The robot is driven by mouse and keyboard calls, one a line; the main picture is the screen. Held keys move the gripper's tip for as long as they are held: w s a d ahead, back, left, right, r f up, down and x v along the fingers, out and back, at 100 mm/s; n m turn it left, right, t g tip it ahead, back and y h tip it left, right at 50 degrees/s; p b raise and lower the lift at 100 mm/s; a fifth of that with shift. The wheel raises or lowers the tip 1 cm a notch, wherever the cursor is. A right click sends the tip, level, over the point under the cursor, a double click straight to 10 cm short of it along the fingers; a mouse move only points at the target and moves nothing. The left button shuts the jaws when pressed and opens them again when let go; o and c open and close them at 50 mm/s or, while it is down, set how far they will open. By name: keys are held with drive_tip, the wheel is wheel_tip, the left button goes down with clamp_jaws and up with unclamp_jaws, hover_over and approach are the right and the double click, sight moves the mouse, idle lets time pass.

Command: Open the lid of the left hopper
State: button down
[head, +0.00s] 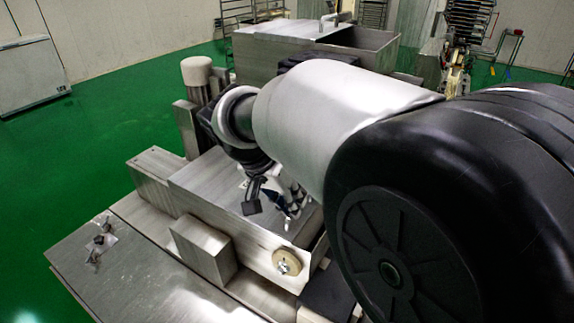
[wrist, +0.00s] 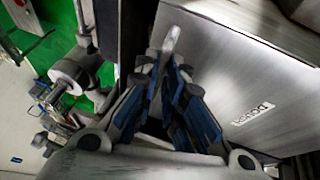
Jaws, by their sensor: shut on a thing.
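The near hopper has a flat brushed-metal lid (head: 205,185), partly hidden by my arm in the head view. In the wrist view the metal panel (wrist: 225,75) beside my fingers bears a "DOUGH" label (wrist: 252,113). My gripper (wrist: 170,58) is shut on a pale metal handle (wrist: 173,36), whose end sticks out past the fingertips. In the head view my gripper (head: 282,203) is low over the near hopper's lid, and the handle cannot be made out there. Whether the lid is raised at all cannot be told.
A second metal hopper (head: 275,52) with a bar handle (head: 330,19) stands behind, its right part open. A capped post (head: 197,75) stands left of my arm. A metal block (head: 203,250) and round knob (head: 287,262) are in front. Green floor (head: 95,130) is clear at left.

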drive_tip(key=w+a+p, duration=0.1)
drive_tip(key=a, duration=0.1)
drive_tip(key=w+a+p, duration=0.1)
drive_tip(key=w+a, duration=0.1)
drive_tip(key=a, duration=0.1)
drive_tip(key=w+a+p, duration=0.1)
drive_tip(key=w+a, duration=0.1)
drive_tip(key=a, duration=0.1)
drive_tip(key=shift+w, duration=0.2)
drive_tip(key=c, duration=1.7)
unclamp_jaws()
drive_tip(key=shift+s+r, duration=0.1)
drive_tip(key=v, duration=1.1)
drive_tip(key=shift+s+a+r, duration=0.1)
drive_tip(key=shift+a+r, duration=0.1)
drive_tip(key=shift+r, duration=0.15)
